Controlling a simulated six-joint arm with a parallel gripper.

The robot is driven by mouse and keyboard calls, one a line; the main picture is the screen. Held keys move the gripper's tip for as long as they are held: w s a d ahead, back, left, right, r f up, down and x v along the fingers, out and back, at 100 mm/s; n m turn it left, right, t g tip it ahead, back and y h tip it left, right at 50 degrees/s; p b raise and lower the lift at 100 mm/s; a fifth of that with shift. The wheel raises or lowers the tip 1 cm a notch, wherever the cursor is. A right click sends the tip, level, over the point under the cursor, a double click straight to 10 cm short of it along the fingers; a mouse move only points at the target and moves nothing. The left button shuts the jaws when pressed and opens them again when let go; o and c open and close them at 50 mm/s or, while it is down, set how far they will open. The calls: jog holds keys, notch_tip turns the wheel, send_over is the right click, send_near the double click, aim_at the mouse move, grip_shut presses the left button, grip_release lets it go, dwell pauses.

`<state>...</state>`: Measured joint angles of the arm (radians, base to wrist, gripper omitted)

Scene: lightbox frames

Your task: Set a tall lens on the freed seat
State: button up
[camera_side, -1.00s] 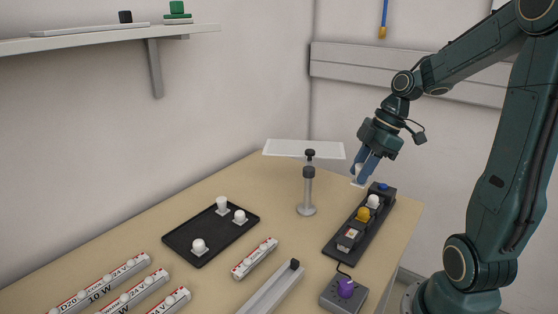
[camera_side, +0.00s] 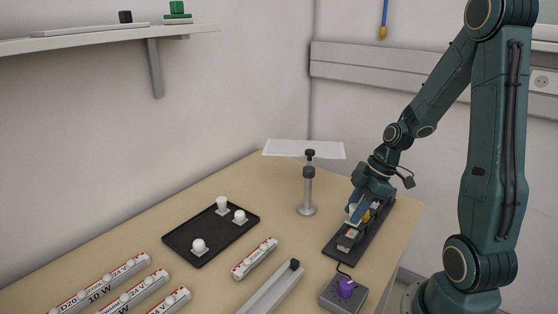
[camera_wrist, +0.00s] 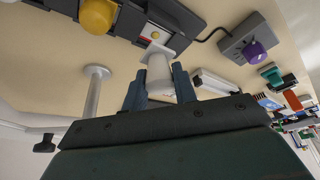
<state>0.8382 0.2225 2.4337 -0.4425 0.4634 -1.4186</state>
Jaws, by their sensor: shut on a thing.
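My gripper (camera_side: 354,212) is shut on a white lens (camera_wrist: 159,75), which has a narrow stem and a wider flange at its far end. The black strip (camera_side: 333,250) carries the seats. In the wrist view, the held lens is beside an uncovered seat (camera_wrist: 154,34) with a small yellow dot on a white and red plate. Whether they touch is unclear. A yellow lens (camera_wrist: 97,15) sits on the neighbouring seat. In the side view my gripper is low over the strip and hides part of it.
A black tray (camera_side: 178,240) holds three white lenses at left. A grey post (camera_side: 308,190) with a pale panel (camera_side: 290,149) stands just left of my gripper. A control box with a purple knob (camera_side: 346,288) is in front of the strip. Labelled white bars lie at front left.

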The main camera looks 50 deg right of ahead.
jog(key=shift+f, duration=1.85)
jog(key=shift+f, duration=0.1)
jog(key=o, duration=0.9)
jog(key=shift+o, duration=0.2)
jog(key=v, duration=1.2)
jog(key=shift+a, duration=0.1)
